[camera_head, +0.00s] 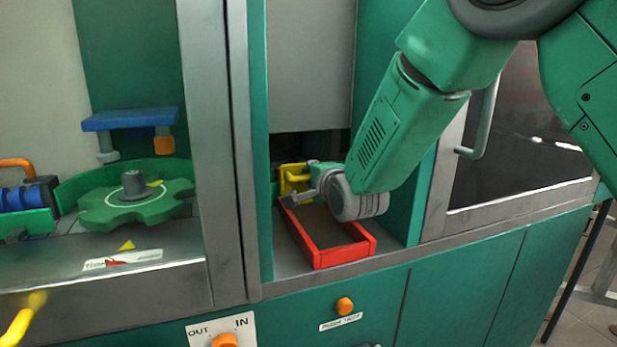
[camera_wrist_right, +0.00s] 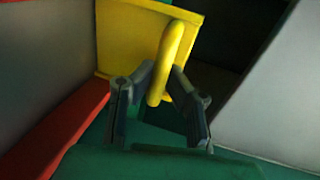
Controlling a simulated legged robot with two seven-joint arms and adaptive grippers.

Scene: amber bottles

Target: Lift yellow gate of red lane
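The yellow gate (camera_head: 292,178) stands at the back end of the red lane (camera_head: 343,254), inside the green-walled bay. My right gripper (camera_head: 296,199) is at the gate. Its two fingertips (camera_wrist_right: 165,75) lie on either side of the handle, close to it. Whether they press on it cannot be told. In the right wrist view a red side wall (camera_wrist_right: 70,125) of the lane runs along the left. My left gripper is in neither view.
Green side walls and a grey metal post (camera_head: 210,130) bound the bay. At the left are a green star-shaped wheel (camera_head: 105,207) and a blue bar (camera_head: 130,119). A door with a grey handle (camera_head: 482,125) is at the right. The lane's front floor looks empty.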

